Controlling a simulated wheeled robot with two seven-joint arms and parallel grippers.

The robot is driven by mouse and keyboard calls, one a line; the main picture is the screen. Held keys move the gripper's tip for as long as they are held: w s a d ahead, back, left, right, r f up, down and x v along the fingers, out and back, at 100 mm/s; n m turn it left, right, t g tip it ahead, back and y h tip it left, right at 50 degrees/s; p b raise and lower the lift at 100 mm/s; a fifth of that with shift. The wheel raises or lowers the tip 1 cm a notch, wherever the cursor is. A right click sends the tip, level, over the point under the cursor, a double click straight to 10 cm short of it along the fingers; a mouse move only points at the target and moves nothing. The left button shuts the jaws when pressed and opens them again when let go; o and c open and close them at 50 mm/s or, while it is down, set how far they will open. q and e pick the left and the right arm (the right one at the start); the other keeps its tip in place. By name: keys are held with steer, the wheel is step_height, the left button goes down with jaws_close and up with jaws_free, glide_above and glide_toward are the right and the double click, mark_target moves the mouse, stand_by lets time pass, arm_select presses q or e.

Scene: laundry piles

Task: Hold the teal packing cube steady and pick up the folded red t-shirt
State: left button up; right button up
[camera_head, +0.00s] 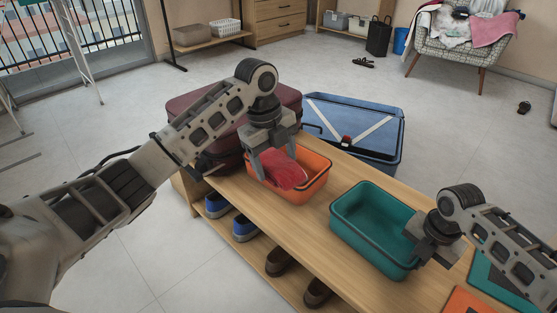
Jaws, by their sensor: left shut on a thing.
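The folded red t-shirt (284,172) lies in an orange packing cube (318,181) on the wooden bench. My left gripper (273,164) reaches down over the orange cube and is shut on the red t-shirt, with its fingers on either side of the cloth. The teal packing cube (366,219) stands open and looks empty, to the right of the orange one. My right gripper (414,240) is at the teal cube's right wall. Its fingertips are partly hidden, so I cannot tell whether it grips the rim.
Shoes (245,229) sit on the lower shelf. Another teal item (484,272) and an orange item (463,301) lie at the bench's right end. Bare bench shows between the cubes.

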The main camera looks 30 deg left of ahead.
steer(key=o, duration=0.4)
steer(key=shift+o, duration=0.2)
step_height(320, 180, up, 12)
steer(key=shift+s+d, duration=0.15)
steer(key=shift+d, duration=0.15)
